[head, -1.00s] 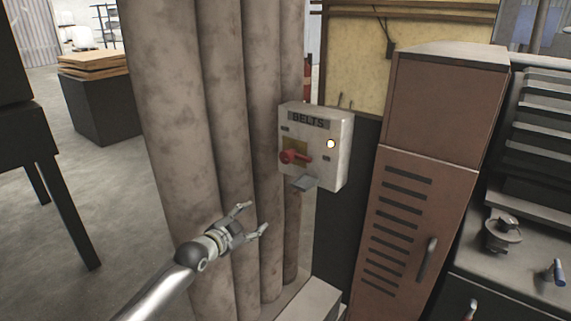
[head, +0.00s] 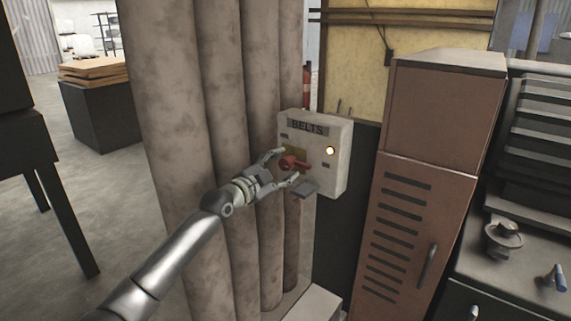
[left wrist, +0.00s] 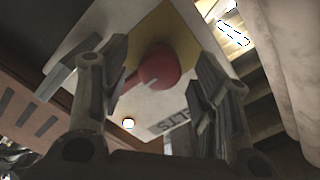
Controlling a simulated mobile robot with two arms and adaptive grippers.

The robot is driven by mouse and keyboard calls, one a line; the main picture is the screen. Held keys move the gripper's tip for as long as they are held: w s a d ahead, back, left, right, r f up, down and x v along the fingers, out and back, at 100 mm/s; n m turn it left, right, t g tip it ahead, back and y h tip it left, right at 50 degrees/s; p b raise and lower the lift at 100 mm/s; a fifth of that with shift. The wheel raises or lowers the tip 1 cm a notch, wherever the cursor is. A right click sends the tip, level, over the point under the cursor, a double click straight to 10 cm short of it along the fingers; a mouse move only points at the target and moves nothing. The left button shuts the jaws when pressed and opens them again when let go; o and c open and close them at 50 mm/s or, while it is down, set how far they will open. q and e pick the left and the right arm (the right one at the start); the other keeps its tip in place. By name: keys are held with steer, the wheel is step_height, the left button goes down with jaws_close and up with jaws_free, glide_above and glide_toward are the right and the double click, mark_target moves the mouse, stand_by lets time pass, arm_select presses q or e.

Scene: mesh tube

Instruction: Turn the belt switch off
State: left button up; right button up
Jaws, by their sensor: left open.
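The belt switch box (head: 338,170) is pale and labelled BELTS, mounted beside large pipes. Its red switch handle (head: 298,164) sits on a yellow plate, and a lit lamp (head: 330,151) glows at its upper right. My left gripper (head: 287,167) is open, its fingers at either side of the red handle; I cannot tell whether they touch it. In the left wrist view the red handle (left wrist: 157,66) shows between the two open fingers, with the lamp (left wrist: 128,124) lit. My right gripper is not in view.
Thick stained pipes (head: 222,100) stand just left of the box. A brown locker (head: 420,190) stands to the right, and a workbench with a small vise (head: 502,238) is at far right.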

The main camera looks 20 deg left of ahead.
arm_select(q)
steer(key=shift+x, duration=1.15)
steer(key=c, duration=1)
